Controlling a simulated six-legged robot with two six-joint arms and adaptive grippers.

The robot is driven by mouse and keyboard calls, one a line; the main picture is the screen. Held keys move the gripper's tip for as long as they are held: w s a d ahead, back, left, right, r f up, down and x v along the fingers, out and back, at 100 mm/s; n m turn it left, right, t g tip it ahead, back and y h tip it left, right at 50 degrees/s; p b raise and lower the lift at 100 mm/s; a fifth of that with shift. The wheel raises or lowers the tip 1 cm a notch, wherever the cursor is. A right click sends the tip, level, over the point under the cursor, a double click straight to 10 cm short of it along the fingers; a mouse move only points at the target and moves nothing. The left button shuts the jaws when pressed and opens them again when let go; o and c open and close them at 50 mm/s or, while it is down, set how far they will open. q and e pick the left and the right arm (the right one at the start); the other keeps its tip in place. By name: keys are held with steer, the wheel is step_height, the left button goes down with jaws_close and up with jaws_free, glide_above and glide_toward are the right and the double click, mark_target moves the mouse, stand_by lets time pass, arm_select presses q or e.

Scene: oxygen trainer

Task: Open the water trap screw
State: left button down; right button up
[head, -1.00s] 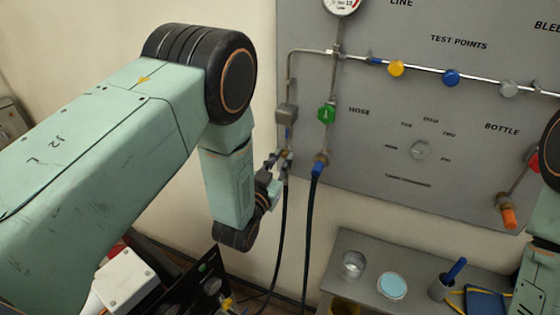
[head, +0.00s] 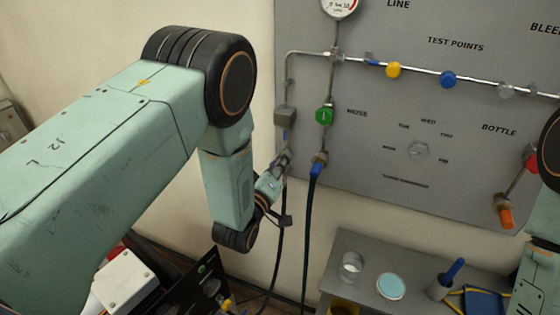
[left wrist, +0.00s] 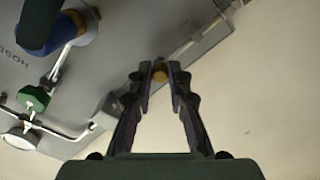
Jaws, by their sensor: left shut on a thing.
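The water trap is a small grey block (head: 285,115) on the pipe at the panel's left side. It also shows in the left wrist view (left wrist: 112,106). Its screw, a round brass-coloured end (left wrist: 160,73), sits between my left fingertips in the left wrist view. My left gripper (head: 283,160) is below the block and shut on the screw. In the head view the fingers hide the screw. Of my right arm only links show at the right edge; its gripper is out of view.
A green valve knob (head: 325,115) and a blue hose fitting (head: 318,166) are close to the right of my left gripper. Dark hoses (head: 306,225) hang below. A grey shelf (head: 350,244) with cups stands at lower right.

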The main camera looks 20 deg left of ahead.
arm_select(q)
steer(key=n, duration=0.2)
steer(key=r+n, duration=0.1)
steer(key=n, duration=0.2)
steer(key=shift+w+a+n, duration=0.1)
steer(key=shift+w+n, duration=0.1)
steer(key=shift+n, duration=0.1)
steer(key=shift+p, duration=0.3)
steer(key=shift+f, duration=0.1)
steer(key=c, duration=1.6)
jaws_free()
steer(key=o, duration=0.3)
steer(key=shift+s+f, duration=0.1)
steer(key=shift+f, duration=0.1)
steer(key=shift+o, duration=0.2)
steer(key=shift+s, duration=0.15)
steer(key=s+a, duration=0.1)
steer(key=s, duration=1)
steer(key=shift+s+a, duration=0.25)
steer(key=shift+s, duration=0.1)
